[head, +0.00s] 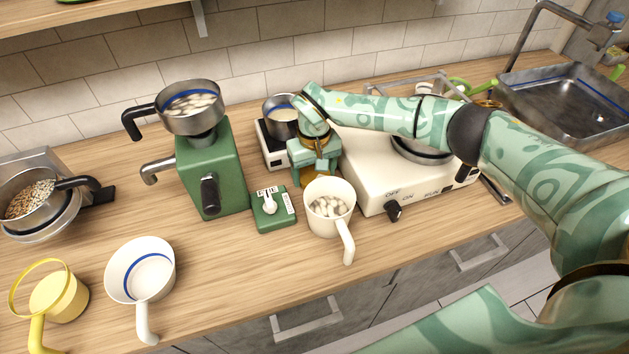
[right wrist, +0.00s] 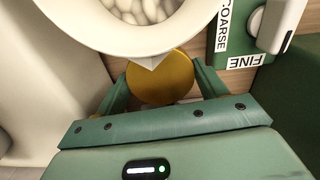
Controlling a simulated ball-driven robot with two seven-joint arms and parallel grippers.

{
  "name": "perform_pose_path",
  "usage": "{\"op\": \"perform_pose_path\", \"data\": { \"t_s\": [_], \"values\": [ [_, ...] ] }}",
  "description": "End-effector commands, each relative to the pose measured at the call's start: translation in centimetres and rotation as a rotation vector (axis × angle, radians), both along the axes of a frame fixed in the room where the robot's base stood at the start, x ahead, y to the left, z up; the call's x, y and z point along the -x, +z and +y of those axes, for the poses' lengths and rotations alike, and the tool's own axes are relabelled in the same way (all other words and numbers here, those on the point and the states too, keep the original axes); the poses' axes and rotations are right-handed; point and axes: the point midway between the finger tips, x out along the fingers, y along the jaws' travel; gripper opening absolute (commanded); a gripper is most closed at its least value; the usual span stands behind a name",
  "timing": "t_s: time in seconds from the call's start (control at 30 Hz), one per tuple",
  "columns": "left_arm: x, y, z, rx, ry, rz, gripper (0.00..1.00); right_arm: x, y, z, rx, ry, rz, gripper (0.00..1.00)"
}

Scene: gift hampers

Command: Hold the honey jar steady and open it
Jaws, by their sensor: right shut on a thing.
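A round golden lid-like top (right wrist: 160,82), which I take to be the honey jar's, sits between the two fingers of my right gripper (right wrist: 163,88) in the right wrist view. In the head view the right gripper (head: 317,172) points down near the middle of the counter, shut on this jar, and a little of the gold (head: 316,182) shows between its fingers. The jar's body is hidden by the gripper and a white mug, so I cannot tell whether the lid is on or loose. My left gripper is not in view.
The white mug (head: 330,223) of pale pieces stands close in front of the jar. A small green box (head: 272,218) and a green grinder (head: 212,165) are left of it; a cream stove (head: 375,185) is right. Free counter (head: 215,270) lies at front left.

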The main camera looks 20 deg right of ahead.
Motion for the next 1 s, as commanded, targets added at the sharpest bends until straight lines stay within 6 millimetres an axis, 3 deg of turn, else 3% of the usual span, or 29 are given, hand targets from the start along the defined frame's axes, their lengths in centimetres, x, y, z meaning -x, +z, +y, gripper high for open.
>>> {"op": "perform_pose_path", "data": {
  "t_s": [0.2, 0.57, 0.6, 0.67, 1.0],
  "values": [
    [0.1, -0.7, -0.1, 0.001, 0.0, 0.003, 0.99, 0.1, -3.7, 0.0, 0.001, -0.001, 0.004, 0.44],
    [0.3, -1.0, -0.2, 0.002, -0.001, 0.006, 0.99, 0.1, -4.1, 0.0, 0.001, 0.0, 0.002, 0.44],
    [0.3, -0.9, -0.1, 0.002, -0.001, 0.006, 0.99, 0.1, -4.0, 0.0, 0.001, 0.0, 0.002, 0.77],
    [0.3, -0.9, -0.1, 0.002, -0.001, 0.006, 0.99, 0.1, -4.0, 0.0, 0.001, 0.0, 0.002, 0.93],
    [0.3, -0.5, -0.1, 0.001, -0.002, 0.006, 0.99, 0.1, -3.5, -0.1, 0.002, -0.001, 0.002, 0.93]
  ]
}}
